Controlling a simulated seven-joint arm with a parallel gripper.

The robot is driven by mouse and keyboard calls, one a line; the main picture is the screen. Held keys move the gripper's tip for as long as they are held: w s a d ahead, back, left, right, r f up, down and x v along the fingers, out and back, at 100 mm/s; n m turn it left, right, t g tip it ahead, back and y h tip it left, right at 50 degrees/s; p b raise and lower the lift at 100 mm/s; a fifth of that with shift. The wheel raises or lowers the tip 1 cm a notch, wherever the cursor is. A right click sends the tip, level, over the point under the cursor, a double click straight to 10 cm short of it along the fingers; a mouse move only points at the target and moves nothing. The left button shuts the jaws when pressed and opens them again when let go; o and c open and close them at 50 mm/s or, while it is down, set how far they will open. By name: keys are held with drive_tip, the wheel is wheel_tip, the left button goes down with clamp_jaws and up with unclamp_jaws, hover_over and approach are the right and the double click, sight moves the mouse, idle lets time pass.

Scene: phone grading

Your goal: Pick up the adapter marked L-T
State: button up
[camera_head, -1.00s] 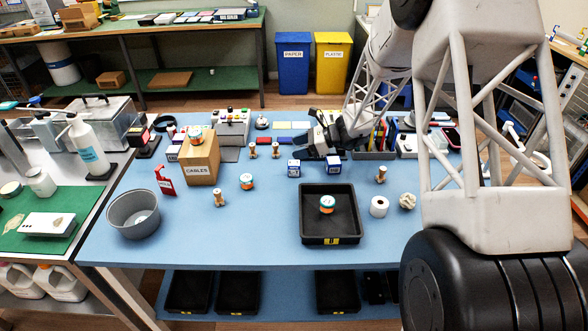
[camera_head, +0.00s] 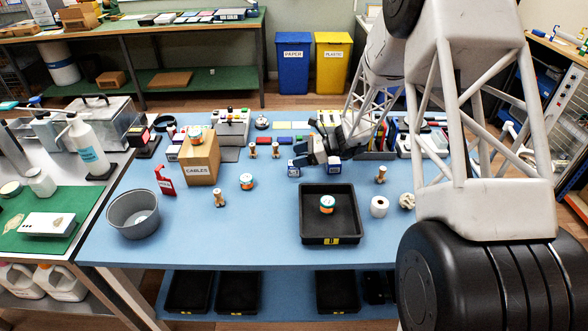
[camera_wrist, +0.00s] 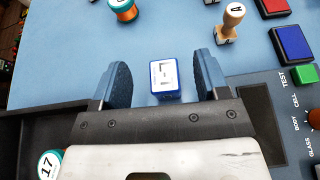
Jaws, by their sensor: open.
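A small blue-edged adapter (camera_wrist: 164,78) with a white top lies between the fingers of my gripper (camera_wrist: 160,64) in the wrist view. Its dark mark looks like L-T but is small. The open fingers stand on either side, with gaps showing. In the head view two blue-and-white adapters, a left one (camera_head: 293,170) and a right one (camera_head: 334,168), sit behind the black tray. My gripper (camera_head: 304,160) is low over them and partly covers them. The left one appears to be the one between the fingers; marks are unreadable there.
Wooden stamps (camera_head: 276,150) stand left of my gripper, one marked A (camera_wrist: 229,20). A tester panel (camera_wrist: 292,115) and ink pads (camera_wrist: 293,43) lie close by.

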sight(291, 165)
drive_tip(key=shift+f, duration=0.1)
drive_tip(key=shift+f, duration=1.55)
drive_tip(key=shift+x, duration=0.95)
drive_tip(key=shift+a+f, duration=0.3)
drive_tip(key=shift+a, duration=0.25)
drive_tip(key=c, duration=1)
drive_tip(key=shift+r, duration=0.1)
drive_tip(key=shift+r, duration=4.9)
